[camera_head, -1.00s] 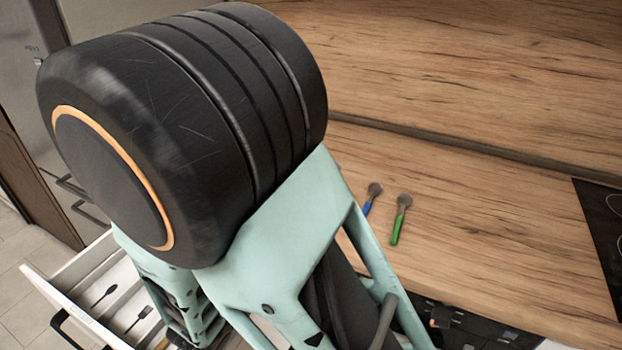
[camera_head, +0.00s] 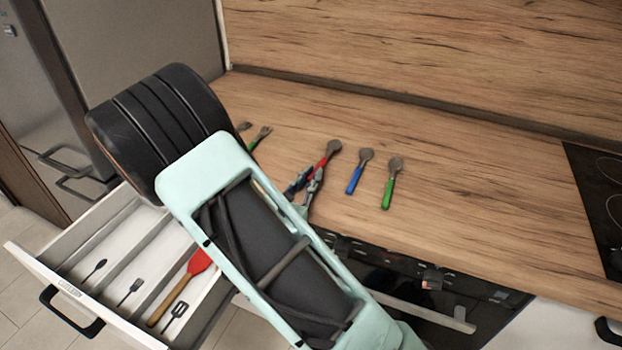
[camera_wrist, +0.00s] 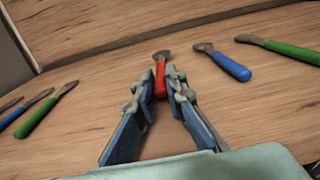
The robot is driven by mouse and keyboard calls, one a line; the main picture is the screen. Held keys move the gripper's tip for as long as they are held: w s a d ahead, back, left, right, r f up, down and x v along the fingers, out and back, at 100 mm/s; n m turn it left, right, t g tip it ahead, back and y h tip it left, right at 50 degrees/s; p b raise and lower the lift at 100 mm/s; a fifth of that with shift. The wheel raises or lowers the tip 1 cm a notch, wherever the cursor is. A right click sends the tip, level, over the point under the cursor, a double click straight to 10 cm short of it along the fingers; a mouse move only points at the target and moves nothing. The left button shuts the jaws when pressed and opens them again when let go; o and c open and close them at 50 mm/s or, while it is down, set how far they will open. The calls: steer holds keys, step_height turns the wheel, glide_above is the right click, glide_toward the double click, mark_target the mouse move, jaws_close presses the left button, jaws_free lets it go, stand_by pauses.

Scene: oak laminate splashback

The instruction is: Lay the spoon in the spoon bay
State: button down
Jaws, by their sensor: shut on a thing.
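The red-handled spoon (camera_head: 333,149) is at the worktop, its grey bowl toward the splashback. My gripper (camera_head: 311,180) is shut on its red handle; the wrist view shows the handle (camera_wrist: 160,83) between the fingertips (camera_wrist: 160,92). I cannot tell whether the spoon still touches the worktop. A blue-handled spoon (camera_head: 358,171) and a green-handled spoon (camera_head: 391,183) lie to its right. The open drawer (camera_head: 38,271) is at lower left. Its leftmost bay, marked with a dark spoon shape, is the spoon bay (camera_head: 112,255); it looks empty. My arm hides part of the drawer.
A red spatula with a wooden handle (camera_head: 183,286) lies in the drawer bay with the spatula mark. A fork-marked bay lies between. Green-handled cutlery (camera_head: 261,137) lies left on the worktop (camera_head: 460,180). A hob (camera_head: 596,195) is at right.

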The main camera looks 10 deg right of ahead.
steer(key=shift+f, duration=0.2)
steer(key=shift+f, duration=0.15)
steer(key=c, duration=2)
jaws_free()
